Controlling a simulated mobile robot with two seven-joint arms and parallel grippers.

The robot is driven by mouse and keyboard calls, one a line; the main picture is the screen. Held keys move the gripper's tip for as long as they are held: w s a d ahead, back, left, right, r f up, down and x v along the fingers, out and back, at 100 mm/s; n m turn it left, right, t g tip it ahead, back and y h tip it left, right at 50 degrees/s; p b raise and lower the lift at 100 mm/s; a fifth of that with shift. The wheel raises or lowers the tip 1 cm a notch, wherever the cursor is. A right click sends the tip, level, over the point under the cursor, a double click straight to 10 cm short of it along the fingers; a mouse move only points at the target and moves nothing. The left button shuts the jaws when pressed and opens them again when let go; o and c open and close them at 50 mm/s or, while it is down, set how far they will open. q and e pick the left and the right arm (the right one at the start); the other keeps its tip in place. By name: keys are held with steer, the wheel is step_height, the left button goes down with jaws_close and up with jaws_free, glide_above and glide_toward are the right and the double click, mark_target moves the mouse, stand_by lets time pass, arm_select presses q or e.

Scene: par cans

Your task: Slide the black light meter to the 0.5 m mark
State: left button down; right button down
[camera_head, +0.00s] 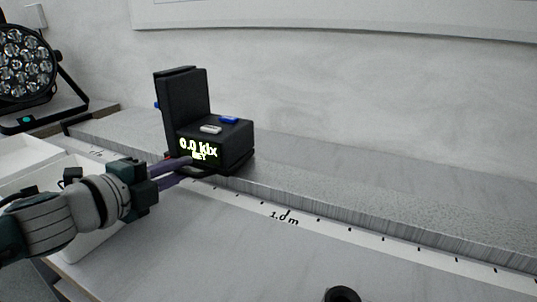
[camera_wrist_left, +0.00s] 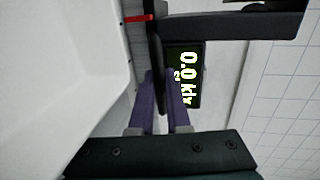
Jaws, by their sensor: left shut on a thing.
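The black light meter (camera_head: 237,137) stands upright on the grey rail, left of the "1.0 m" mark (camera_head: 284,217) in the head view. Its display reads "0.0 klx"; the display also shows sideways in the left wrist view (camera_wrist_left: 184,77). It has a tall back plate and a white and a blue button on top. My left gripper (camera_head: 186,169) is at the meter's lower front edge, its purple fingers (camera_wrist_left: 160,100) shut on a thin black part of the meter. The 0.5 m mark cannot be made out. My right gripper is not in view.
A par can light (camera_head: 27,62) with many lenses stands at the far left. White trays (camera_head: 27,156) lie at the left beside my arm. The rail (camera_head: 400,190) and scale strip (camera_head: 365,236) are clear to the right. A small dark round object (camera_head: 342,294) is at the bottom edge.

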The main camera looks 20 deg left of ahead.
arm_select(q)
steer(key=c, duration=0.9)
jaws_free()
steer(key=p+v, duration=0.2)
steer(key=v, duration=0.8)
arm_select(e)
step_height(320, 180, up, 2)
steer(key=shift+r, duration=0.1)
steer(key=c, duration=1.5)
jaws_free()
